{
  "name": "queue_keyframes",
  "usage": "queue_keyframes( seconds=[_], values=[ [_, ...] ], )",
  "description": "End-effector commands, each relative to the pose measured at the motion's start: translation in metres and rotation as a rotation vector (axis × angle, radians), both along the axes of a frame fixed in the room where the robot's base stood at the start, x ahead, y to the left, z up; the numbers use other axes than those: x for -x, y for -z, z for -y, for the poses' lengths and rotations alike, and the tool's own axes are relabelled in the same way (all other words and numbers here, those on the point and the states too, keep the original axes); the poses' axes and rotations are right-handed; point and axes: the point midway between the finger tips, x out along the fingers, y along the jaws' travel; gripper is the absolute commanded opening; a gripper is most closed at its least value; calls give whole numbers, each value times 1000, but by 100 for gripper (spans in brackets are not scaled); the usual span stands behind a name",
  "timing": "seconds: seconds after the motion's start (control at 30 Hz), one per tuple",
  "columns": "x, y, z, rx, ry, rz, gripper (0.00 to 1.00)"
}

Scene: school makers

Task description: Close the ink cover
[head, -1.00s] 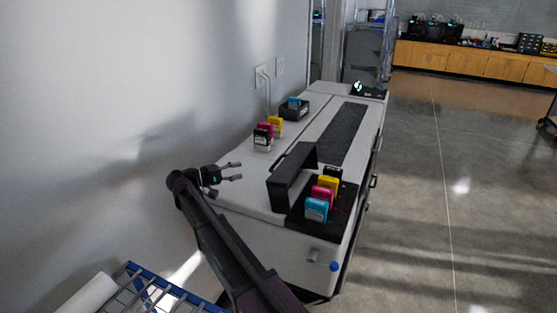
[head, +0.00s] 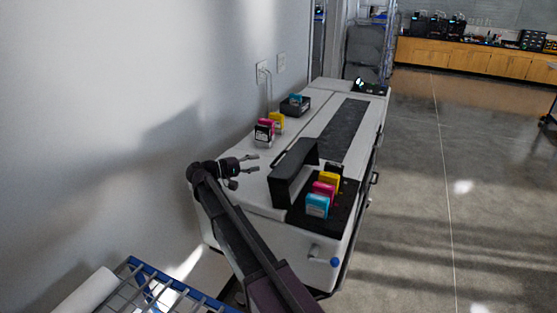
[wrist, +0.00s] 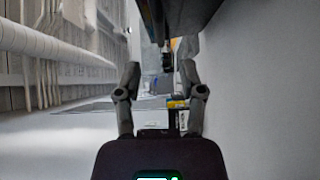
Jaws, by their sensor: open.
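The ink cover (head: 291,178) is a black panel standing raised on the near end of the large white printer (head: 262,205). Beside it, on its right, is an open black bay holding cyan (head: 317,205), magenta (head: 323,190) and yellow (head: 329,179) cartridges. My gripper (head: 254,163) is open and empty, left of the raised cover and apart from it, above the printer top. In the wrist view my two fingers (wrist: 160,82) are spread, with a dark surface at the top of the picture that may be the cover.
More cartridges (head: 268,128) stand on the printer top farther back, by a small black box (head: 295,106). The wall is close on the left. A blue-edged wire rack (head: 165,290) with a white roll (head: 85,293) is at the bottom left. Open floor lies right.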

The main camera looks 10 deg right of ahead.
Motion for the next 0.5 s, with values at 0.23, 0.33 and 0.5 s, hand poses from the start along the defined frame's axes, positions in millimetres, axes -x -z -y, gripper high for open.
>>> queue_keyframes(
  seconds=[0.23, 0.33, 0.5],
  values=[
    [-6, 1, 40, 0, 2, 0, 51],
    [-8, 1, 54, 0, 2, 0, 51],
    [-11, 1, 72, 0, 2, 0, 51]
  ],
)
